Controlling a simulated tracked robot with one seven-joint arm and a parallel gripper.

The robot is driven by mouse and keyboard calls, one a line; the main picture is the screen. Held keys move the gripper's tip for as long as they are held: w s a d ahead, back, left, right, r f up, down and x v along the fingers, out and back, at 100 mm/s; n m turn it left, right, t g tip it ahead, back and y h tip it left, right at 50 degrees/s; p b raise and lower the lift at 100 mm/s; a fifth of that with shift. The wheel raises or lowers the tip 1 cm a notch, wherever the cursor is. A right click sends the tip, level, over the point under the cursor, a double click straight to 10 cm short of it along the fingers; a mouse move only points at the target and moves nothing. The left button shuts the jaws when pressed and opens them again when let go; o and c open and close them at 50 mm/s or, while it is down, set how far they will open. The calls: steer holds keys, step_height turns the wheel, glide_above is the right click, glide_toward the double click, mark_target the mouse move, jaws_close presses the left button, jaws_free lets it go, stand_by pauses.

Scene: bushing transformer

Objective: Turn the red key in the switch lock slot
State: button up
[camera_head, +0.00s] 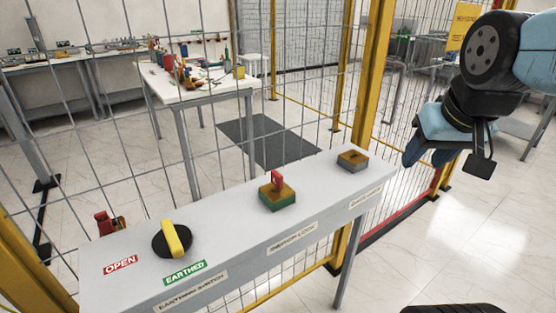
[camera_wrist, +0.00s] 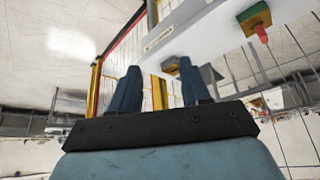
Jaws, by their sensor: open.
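A red key (camera_head: 277,180) stands upright in a brass and green switch lock block (camera_head: 277,197) in the middle of the white bench. In the wrist view the red key (camera_wrist: 262,33) sticks out of the green and brass block (camera_wrist: 255,18) at the upper right. My gripper (camera_head: 446,157) is at the right in the head view, apart from the bench and well to the right of the key. In the wrist view my gripper (camera_wrist: 160,85) shows two blue fingers spread wide with nothing between them.
The white bench (camera_head: 225,232) also bears a second brass block (camera_head: 353,161) at its right end and a yellow-handled rotary switch (camera_head: 173,240) at the left. A wire fence with yellow posts (camera_head: 374,75) stands behind. Another red item (camera_head: 110,223) sits at the bench's far left. Open floor lies to the right.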

steer(key=w+a+r+n+g, duration=0.1)
steer(key=w+a+n+g, duration=0.1)
steer(key=w+a, duration=0.35)
steer(key=n+g, duration=0.4)
steer(key=n, duration=0.1)
glide_above(277, 173)
step_height(277, 173, down, 4)
step_height(277, 173, down, 14)
steer(key=shift+r, duration=0.1)
jaws_close()
steer(key=shift+n, duration=0.3)
